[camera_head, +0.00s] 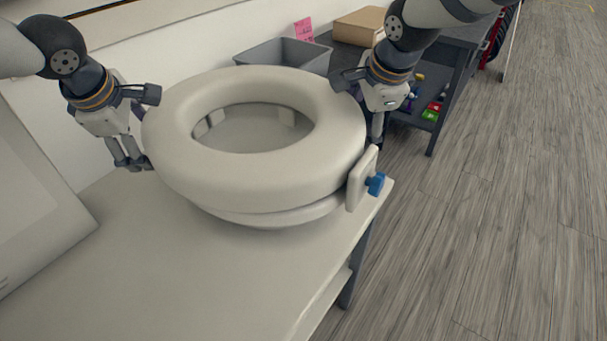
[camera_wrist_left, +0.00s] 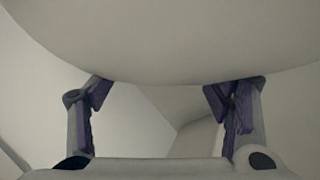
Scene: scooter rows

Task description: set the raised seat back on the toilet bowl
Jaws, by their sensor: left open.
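The raised seat (camera_head: 255,175) is a thick off-white ring on the pale bench, with a white side bracket (camera_head: 361,180) and a blue knob (camera_head: 376,184) at its right. A narrower pale rim (camera_head: 285,214) shows beneath it; I cannot tell whether this is the toilet bowl or the seat's lower part. My left gripper (camera_head: 134,160) is at the ring's left side, open, with nothing visible between its fingers. In the left wrist view, its fingers (camera_wrist_left: 162,92) stand apart below a large pale curved surface. My right gripper (camera_head: 377,130) is at the ring's right side above the bracket; its fingertips are partly hidden.
A grey bin (camera_head: 284,54), a pink note (camera_head: 304,30) and a cardboard box (camera_head: 359,25) are behind the ring. A dark shelf unit (camera_head: 446,85) holds small coloured items. The bench front (camera_head: 180,280) is clear. A pale panelled object (camera_head: 38,190) stands at the left.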

